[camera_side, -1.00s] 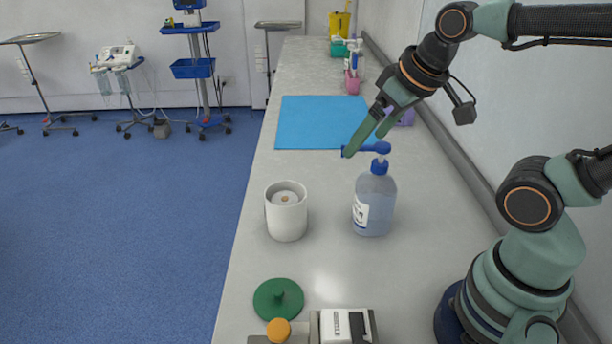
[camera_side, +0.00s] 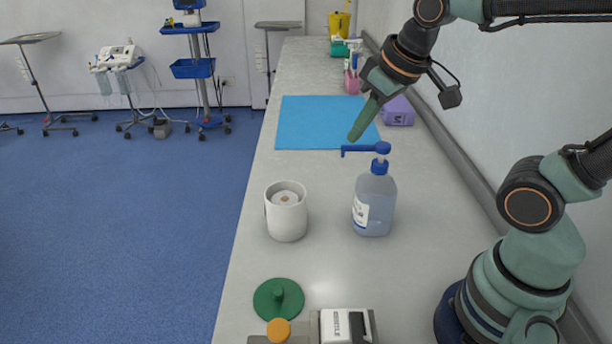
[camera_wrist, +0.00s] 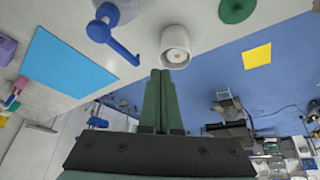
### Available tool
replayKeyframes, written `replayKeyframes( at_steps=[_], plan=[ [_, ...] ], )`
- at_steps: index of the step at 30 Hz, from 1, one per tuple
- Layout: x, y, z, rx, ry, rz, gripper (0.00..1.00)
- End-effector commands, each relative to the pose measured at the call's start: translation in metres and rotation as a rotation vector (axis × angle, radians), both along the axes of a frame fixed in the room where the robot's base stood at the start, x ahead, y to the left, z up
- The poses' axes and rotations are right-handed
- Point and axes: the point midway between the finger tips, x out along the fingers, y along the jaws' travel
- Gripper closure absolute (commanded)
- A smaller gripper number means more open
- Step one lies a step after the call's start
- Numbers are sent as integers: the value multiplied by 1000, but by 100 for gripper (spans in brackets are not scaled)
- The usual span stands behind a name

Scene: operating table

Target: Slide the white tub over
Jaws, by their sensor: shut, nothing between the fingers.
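The white tub (camera_side: 287,216) stands upright on the counter, left of the pump bottle, with a round pale piece with a small knob showing inside its top. It also shows in the wrist view (camera_wrist: 174,55), just beyond my fingertips. My gripper (camera_side: 353,136) is shut and empty, raised in the air above and behind the tub, near the front right of the blue mat. In the wrist view the two green fingers (camera_wrist: 160,72) lie together. They do not appear to touch anything.
A clear pump bottle (camera_side: 374,203) with a blue spout stands right of the tub. A green lid (camera_side: 278,300) lies in front. A blue mat (camera_side: 310,112) lies behind, with a purple box (camera_side: 397,112) beside it. The counter's left edge drops to the floor.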

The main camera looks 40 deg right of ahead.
Motion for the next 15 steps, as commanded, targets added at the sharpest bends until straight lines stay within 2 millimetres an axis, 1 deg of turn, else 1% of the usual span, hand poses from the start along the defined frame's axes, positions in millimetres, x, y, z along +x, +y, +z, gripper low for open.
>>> replayKeyframes(
  at_steps=[1, 5, 8, 11, 15],
  plan=[
    [11, 5, 2, -12, 25, 36, 100],
    [39, 17, 5, -43, 82, 138, 100],
    [62, 27, 3, -66, 125, 217, 100],
    [85, 39, -3, -89, 166, 298, 100],
    [115, 57, -19, -117, 224, 409, 100]
  ],
)
